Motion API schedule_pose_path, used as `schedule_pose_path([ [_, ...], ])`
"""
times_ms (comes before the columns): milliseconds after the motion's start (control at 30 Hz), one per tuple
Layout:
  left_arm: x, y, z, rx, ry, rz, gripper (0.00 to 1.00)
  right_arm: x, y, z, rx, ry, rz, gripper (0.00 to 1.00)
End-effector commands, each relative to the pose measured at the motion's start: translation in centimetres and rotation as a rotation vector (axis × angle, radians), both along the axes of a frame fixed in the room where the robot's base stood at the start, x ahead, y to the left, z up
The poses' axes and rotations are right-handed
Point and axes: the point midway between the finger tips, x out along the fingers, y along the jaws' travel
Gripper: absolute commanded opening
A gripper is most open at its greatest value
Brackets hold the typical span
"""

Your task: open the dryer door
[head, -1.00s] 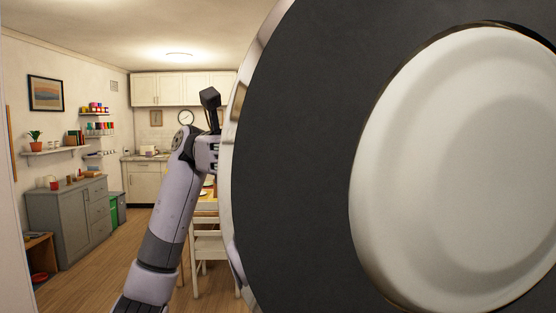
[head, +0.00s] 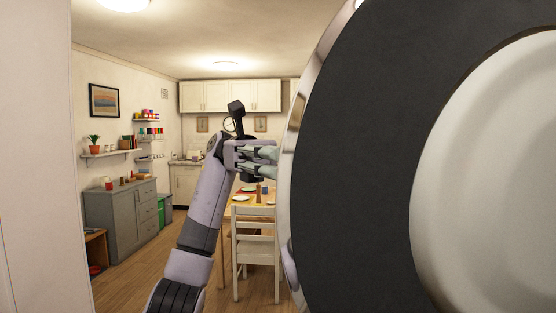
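The dryer door (head: 350,160) fills the right half of the head view as a large round disc. It has a pale outer rim, a wide dark ring and a bulging whitish centre (head: 490,180). The room shows directly past its left rim, so the door stands out free there; the dryer body behind it cannot be made out. My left gripper (head: 277,163) is just left of the rim, its two pale fingers pointing right and apart, with nothing seen between them. I cannot tell whether the fingertips touch the rim. My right gripper is not in view.
A white chair (head: 255,250) and a set table (head: 230,215) stand beyond my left arm. A grey cabinet (head: 115,218) is along the left wall. A pale upright surface (head: 35,160) borders the view at far left. Wooden floor (head: 140,277) between is open.

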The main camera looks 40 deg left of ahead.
Motion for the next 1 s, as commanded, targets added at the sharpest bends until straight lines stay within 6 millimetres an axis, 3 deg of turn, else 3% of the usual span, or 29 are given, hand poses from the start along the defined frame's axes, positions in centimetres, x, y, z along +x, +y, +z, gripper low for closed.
schedule_pose_path([
  [100, 0.4, 1.6, 0.1, -0.002, 0.0, 0.001, 0.31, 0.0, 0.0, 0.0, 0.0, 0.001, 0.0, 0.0],
  [300, 0.7, 2.8, 0.0, 0.001, 0.0, -0.001, 0.31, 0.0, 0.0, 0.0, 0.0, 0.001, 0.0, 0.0],
  [900, 0.8, 2.9, -0.1, -0.001, 0.002, -0.001, 0.31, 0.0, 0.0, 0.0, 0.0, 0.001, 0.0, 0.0],
  [1000, 2.2, 2.5, -0.6, -0.04, 0.057, -0.001, 0.31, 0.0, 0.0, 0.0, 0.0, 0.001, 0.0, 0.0],
])
